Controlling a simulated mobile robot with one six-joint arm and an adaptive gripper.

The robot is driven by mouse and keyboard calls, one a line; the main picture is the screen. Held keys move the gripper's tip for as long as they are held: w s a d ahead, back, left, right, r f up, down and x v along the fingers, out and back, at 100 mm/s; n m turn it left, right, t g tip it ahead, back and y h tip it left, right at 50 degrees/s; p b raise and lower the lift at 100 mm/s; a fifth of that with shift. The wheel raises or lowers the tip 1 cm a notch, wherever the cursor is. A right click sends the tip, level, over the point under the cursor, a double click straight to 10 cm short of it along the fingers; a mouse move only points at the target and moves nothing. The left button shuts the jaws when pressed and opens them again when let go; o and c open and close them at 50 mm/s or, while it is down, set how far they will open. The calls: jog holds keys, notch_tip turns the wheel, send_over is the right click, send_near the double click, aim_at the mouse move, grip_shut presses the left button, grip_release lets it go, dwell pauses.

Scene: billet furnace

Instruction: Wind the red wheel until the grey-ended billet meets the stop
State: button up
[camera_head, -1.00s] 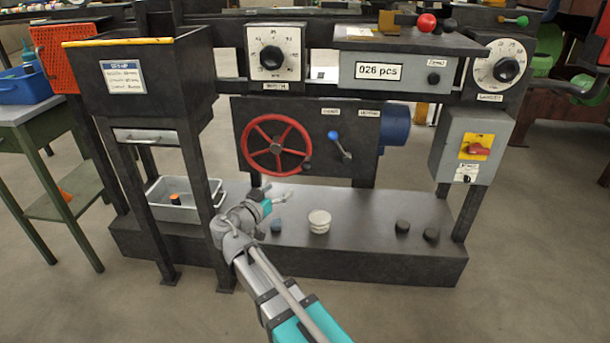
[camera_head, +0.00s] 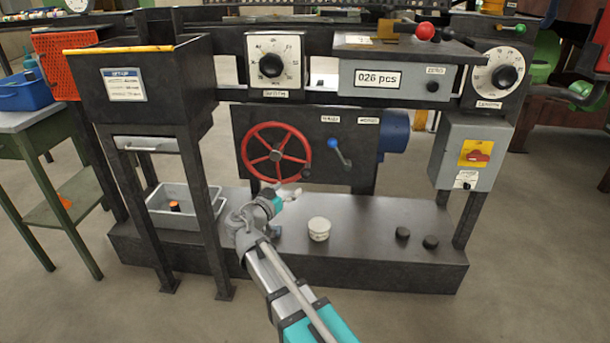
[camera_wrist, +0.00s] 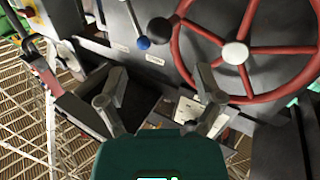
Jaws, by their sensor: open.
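The red wheel (camera_head: 276,155) is upright on the front of the dark panel, with several spokes, a pale hub and a black knob (camera_head: 306,172) at its lower right rim. In the wrist view the red wheel (camera_wrist: 235,54) fills the upper right, and its black knob (camera_wrist: 160,31) is above the fingers. My gripper (camera_head: 289,193) is just below the wheel in the head view. In the wrist view my gripper (camera_wrist: 160,72) has its two fingers spread and nothing between them, apart from the wheel. I cannot make out the grey-ended billet or the stop.
A blue-balled lever (camera_head: 339,152) is right of the wheel; its blue ball (camera_wrist: 143,43) is near the knob in the wrist view. A white round pot (camera_head: 319,229) and black pucks (camera_head: 403,233) stand on the plinth. A grey bin (camera_head: 190,209) is at left.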

aim_at(303, 177)
jog(key=x, duration=0.9)
grip_shut()
jog(key=shift+w+a, duration=0.1)
jog(key=shift+a, duration=0.05)
jog(key=shift+d, duration=0.2)
